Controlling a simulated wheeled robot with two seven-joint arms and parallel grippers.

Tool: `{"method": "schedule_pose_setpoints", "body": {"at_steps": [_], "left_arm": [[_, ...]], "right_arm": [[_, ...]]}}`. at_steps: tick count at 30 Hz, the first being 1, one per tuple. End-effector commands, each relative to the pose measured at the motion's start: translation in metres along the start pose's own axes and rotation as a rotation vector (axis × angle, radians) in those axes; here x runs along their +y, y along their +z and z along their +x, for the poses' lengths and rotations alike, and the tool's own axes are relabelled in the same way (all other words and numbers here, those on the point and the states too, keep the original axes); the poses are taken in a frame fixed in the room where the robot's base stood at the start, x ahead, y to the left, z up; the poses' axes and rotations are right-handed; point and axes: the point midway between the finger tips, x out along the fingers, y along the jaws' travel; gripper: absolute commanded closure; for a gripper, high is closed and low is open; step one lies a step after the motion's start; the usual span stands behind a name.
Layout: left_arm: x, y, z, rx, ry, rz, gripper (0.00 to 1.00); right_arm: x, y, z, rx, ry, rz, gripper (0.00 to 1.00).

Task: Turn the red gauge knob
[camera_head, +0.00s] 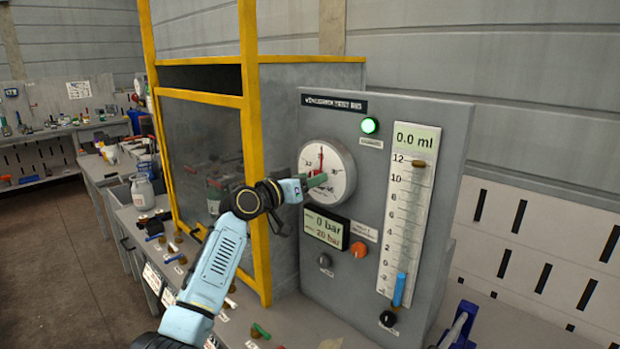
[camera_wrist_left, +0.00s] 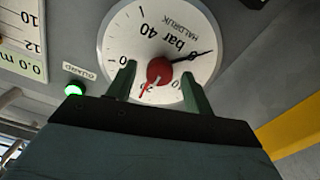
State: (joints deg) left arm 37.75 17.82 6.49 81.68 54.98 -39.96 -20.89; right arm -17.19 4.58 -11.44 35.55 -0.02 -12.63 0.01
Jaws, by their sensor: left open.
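The red gauge knob (camera_wrist_left: 159,70) sits at the centre of a round white dial (camera_wrist_left: 165,35), with a thin red pointer and a black needle. In the head view, the dial (camera_head: 343,178) is on the upper left of a grey panel, and part of the red pointer (camera_head: 320,157) shows. My left gripper (camera_head: 317,180) is in front of the dial and hides part of it. In the left wrist view, its green fingers (camera_wrist_left: 158,74) are open on either side of the knob, with visible gaps. Whether the fingertips reach the knob's depth is unclear. My right gripper is not in view.
The grey panel (camera_head: 385,125) also bears a green lamp (camera_head: 369,125), a display (camera_head: 325,228) reading 0 bar and 20 bar, an orange knob (camera_head: 359,249) and a white scale (camera_head: 408,205). A yellow-framed cabinet (camera_head: 249,100) stands close left of it.

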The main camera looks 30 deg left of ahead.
Motion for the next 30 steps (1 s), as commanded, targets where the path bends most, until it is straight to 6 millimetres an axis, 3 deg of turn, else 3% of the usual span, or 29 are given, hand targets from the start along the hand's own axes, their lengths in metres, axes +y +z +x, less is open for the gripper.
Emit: {"method": "schedule_pose_setpoints", "body": {"at_steps": [12,23,30], "left_arm": [[0.0005,0.0003,0.0074,0.0,0.0,0.001,0.48],[0.0003,0.0002,0.0071,0.0,0.0,0.001,0.93],[0.0004,-0.0002,0.007,-0.001,0.0,-0.022,0.93]], "right_arm": [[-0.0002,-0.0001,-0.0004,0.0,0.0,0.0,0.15],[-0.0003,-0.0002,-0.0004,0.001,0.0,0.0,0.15],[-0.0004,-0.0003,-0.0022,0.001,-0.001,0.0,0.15]]}}
